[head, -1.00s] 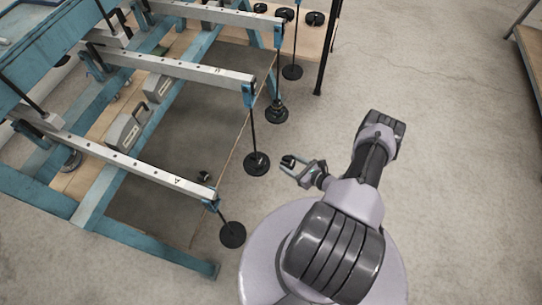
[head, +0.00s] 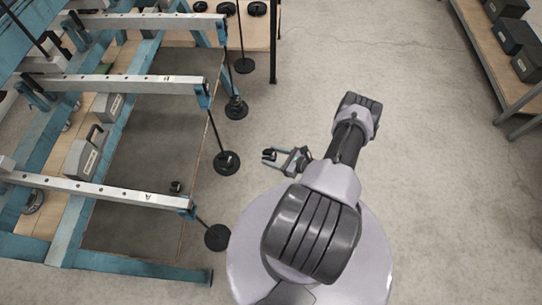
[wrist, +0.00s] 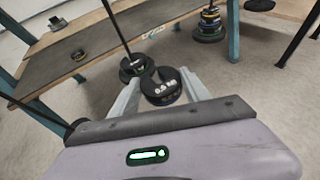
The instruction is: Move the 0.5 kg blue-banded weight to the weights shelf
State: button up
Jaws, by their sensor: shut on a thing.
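My gripper (head: 284,158) is shut on a black slotted weight (head: 268,154), held out to the left of my base, above the floor. In the wrist view, the weight (wrist: 161,88) sits between the two fingers (wrist: 158,95), its top marked "0.5 KG". No blue band can be made out on it. A wooden surface (head: 215,38) at the top of the head view carries several dark weights (head: 257,9); I cannot tell whether this is the weights shelf.
Blue lever frames with grey beams (head: 130,90) stand on the left. Black hangers with round bases (head: 227,162) hang from the beam ends, close to my gripper. A wooden shelf (head: 478,42) with several dark boxes (head: 515,37) stands at the right. The floor between (head: 430,150) is clear.

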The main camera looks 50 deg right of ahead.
jog(key=s+d+b, duration=0.1)
jog(key=s, duration=0.1)
jog(key=s+d+b, duration=0.1)
jog(key=s+d, duration=0.1)
jog(key=shift+s+d, duration=0.3)
dwell(0.3)
dwell(0.3)
